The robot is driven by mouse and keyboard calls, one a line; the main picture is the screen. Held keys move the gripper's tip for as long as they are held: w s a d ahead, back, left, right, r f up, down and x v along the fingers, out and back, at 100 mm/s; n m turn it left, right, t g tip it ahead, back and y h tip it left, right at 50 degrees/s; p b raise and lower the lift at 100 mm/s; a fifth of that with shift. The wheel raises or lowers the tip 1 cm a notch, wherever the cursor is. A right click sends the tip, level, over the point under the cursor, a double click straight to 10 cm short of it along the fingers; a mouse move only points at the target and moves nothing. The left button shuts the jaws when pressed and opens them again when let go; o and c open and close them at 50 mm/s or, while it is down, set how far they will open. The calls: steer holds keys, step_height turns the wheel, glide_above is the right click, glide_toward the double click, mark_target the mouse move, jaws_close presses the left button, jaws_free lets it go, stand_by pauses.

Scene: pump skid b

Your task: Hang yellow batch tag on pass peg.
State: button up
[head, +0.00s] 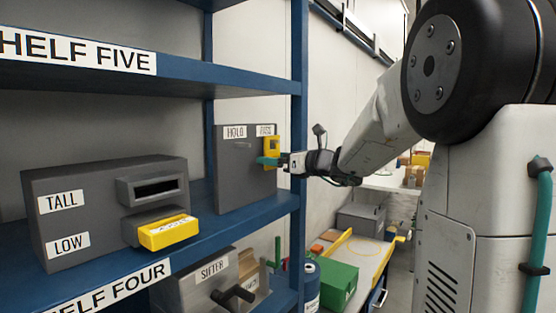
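The yellow batch tag (272,145) is upright in front of the right edge of a grey peg board (230,180) on the blue shelf. A dark slot or hole shows in its upper part. My gripper (269,161) reaches in from the right, its teal fingertip across the tag's lower part; it looks shut on the tag. The board has a "HOLD" label (235,132) with a small peg (241,145) below it. A second label (265,130), too small to read surely, sits above the tag. Any peg there is hidden, so whether the tag touches one cannot be told.
A grey box (95,190) marked TALL and LOW, with a yellow bin (168,232), stands left on the same shelf. The blue shelf post (298,90) rises close to my gripper. A sifter box (205,285) is below. A bench with a green box (338,283) stands right.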

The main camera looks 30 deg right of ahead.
steer(key=v, duration=0.8)
steer(key=s+a+f+n+g+y, duration=0.1)
steer(key=s+a+f+n+g, duration=0.9)
steer(key=a+f+n, duration=0.4)
steer(key=s+a+f+n+g+h, duration=0.2)
steer(key=s+a+f+n+h, duration=0.1)
steer(key=s+n, duration=0.6)
steer(key=s+a+f+n+g+h, duration=0.3)
steer(key=s+a+n+h, duration=0.1)
steer(key=s+n, duration=0.5)
steer(key=shift+s+f+g, duration=0.2)
steer(key=shift+s+g, duration=0.1)
steer(key=shift+s, duration=0.45)
stand_by(1.0)
